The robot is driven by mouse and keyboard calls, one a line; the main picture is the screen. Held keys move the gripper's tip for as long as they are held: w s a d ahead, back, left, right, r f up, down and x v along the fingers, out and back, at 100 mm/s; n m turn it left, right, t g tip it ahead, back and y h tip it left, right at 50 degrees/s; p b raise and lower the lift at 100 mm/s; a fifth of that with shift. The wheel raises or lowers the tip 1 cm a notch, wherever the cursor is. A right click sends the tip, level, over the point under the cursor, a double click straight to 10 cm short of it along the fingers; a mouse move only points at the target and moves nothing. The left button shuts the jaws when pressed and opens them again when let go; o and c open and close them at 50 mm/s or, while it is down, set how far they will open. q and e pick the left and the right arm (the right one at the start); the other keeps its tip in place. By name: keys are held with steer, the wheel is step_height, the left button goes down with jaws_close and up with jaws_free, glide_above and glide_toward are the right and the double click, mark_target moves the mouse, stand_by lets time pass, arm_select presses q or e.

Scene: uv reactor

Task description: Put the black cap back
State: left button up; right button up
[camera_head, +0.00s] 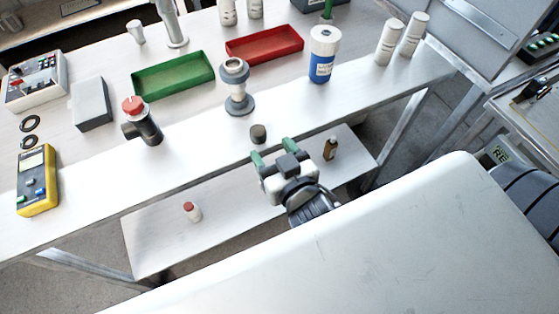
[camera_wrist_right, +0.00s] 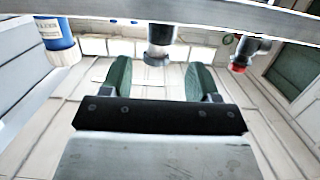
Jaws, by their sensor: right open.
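The black cap (camera_head: 258,131) is a small dark cylinder standing near the front edge of the white bench (camera_head: 190,160). Behind it stands a grey flanged fitting (camera_head: 238,88). My right gripper (camera_head: 273,153) has green fingers, spread apart and empty, just in front of the bench edge and short of the cap. In the right wrist view the scene looks upside down. A dark cylinder (camera_wrist_right: 160,42), which appears to be the cap, lies beyond and between the open fingers (camera_wrist_right: 160,75). I cannot tell it fully from the fitting behind. My left gripper is not in view.
A blue-and-white bottle (camera_head: 321,62) and a dark valve with a red knob (camera_head: 144,127) stand either side of the fitting. Green (camera_head: 172,78) and red (camera_head: 265,45) trays lie behind. A lower shelf (camera_head: 150,235) holds small bottles. The bench front near the cap is clear.

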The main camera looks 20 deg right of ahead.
steer(key=shift+s+r, duration=0.15)
steer(key=shift+s, duration=0.6)
steer(key=shift+s+r, duration=0.1)
steer(key=shift+s, duration=0.6)
